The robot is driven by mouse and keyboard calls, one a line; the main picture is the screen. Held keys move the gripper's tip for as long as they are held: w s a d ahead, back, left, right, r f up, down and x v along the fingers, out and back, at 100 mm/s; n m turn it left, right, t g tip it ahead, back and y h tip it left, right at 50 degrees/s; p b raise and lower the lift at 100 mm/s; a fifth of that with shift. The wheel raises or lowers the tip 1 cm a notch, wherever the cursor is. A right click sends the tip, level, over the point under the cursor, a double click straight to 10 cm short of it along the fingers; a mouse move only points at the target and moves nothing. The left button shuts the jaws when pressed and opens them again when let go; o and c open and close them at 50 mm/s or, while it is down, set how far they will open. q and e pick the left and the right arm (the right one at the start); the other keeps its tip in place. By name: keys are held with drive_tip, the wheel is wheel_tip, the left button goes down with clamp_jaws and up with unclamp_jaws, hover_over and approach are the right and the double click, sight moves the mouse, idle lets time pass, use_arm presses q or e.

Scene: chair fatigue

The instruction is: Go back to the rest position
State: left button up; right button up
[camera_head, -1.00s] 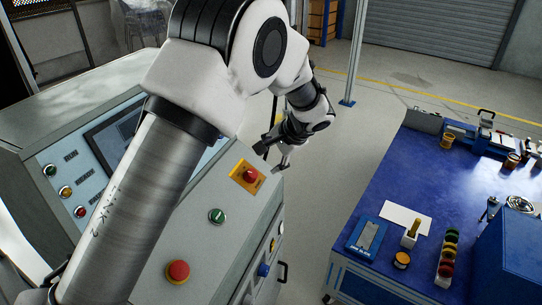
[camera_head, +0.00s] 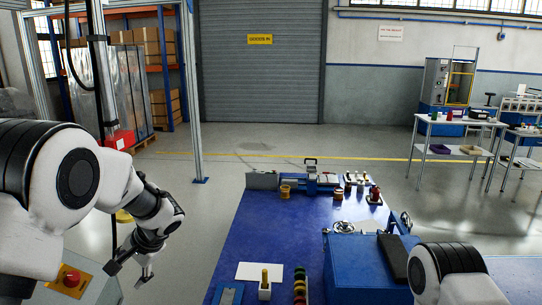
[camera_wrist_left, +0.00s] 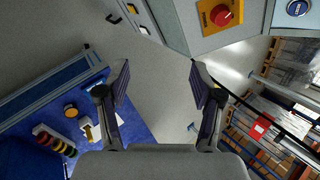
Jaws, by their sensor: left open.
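My left gripper (camera_head: 130,270) hangs over the floor at the left of the head view, just right of the console's red stop button (camera_head: 71,277). In the left wrist view my left gripper (camera_wrist_left: 155,85) has its two fingers wide apart with nothing between them, only grey floor behind. The red button on its yellow plate (camera_wrist_left: 221,15) shows beyond the fingers at the top. Part of my right arm (camera_head: 455,275) shows at the bottom right of the head view; its gripper is out of the picture.
The blue workbench (camera_head: 270,220) lies right of my left gripper, with a blue box (camera_head: 365,270), a white sheet (camera_head: 260,271) and small parts on it. A grey post (camera_head: 193,100) stands behind. Open floor (camera_head: 200,225) lies between console and bench.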

use_arm(q)
drive_tip(key=s+d+f+g+h, duration=0.1)
drive_tip(key=s+f+g, duration=0.2)
drive_tip(key=s+f, duration=0.8)
drive_tip(key=s+d+f+g+h, duration=0.1)
drive_tip(key=s+f+g+h, duration=0.15)
drive_tip(key=s+f, duration=0.85)
drive_tip(key=s+d+f+n+t+h, duration=0.3)
drive_tip(key=s+f, duration=0.6)
drive_tip(key=s, duration=0.4)
drive_tip(key=shift+d+n+t, duration=0.55)
drive_tip(key=shift+d+n, duration=0.35)
drive_tip(key=shift+d, duration=0.1)
drive_tip(key=shift+r, duration=0.1)
drive_tip(key=shift+c, duration=0.3)
